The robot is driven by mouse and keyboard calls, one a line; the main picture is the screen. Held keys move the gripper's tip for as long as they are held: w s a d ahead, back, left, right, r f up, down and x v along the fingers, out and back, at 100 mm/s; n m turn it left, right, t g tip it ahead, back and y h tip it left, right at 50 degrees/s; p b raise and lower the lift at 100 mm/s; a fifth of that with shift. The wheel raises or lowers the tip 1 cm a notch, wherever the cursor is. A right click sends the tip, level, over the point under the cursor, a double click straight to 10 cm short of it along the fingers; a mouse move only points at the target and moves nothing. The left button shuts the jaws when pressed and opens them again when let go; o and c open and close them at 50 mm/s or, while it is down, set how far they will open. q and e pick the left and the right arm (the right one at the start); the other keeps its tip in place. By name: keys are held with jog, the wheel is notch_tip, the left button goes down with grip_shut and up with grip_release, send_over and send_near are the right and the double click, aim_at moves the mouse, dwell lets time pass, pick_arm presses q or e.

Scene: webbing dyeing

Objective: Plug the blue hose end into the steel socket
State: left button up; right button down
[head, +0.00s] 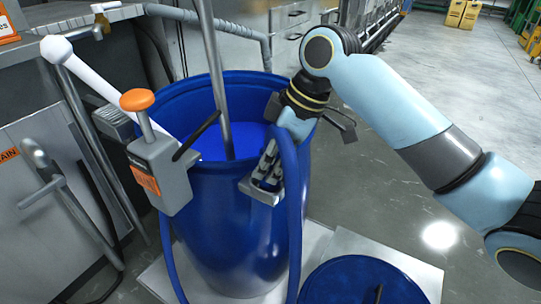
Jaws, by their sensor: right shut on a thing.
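My right gripper (300,103) is at the right rim of the blue drum, shut on the blue hose (294,215). The hose arches up to the gripper and hangs down the drum's front right side. Its end is hidden at the gripper. I cannot make out the steel socket for certain. A grey steel box (163,172) with an orange knob is clamped on the drum's left rim, left of and apart from the gripper. A steel bracket (262,190) hangs on the front right rim, just below the gripper. My left gripper is out of view.
The open blue drum (235,225) holds blue liquid, with a steel rod (214,75) standing in it. A blue lid (360,283) lies at the front. Grey machinery lines the left; the floor at right is clear.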

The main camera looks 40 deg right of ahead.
jog(key=shift+f, duration=0.25)
jog(key=c, duration=0.7)
grip_release()
jog(key=v, duration=1.2)
jog(key=shift+f, duration=0.1)
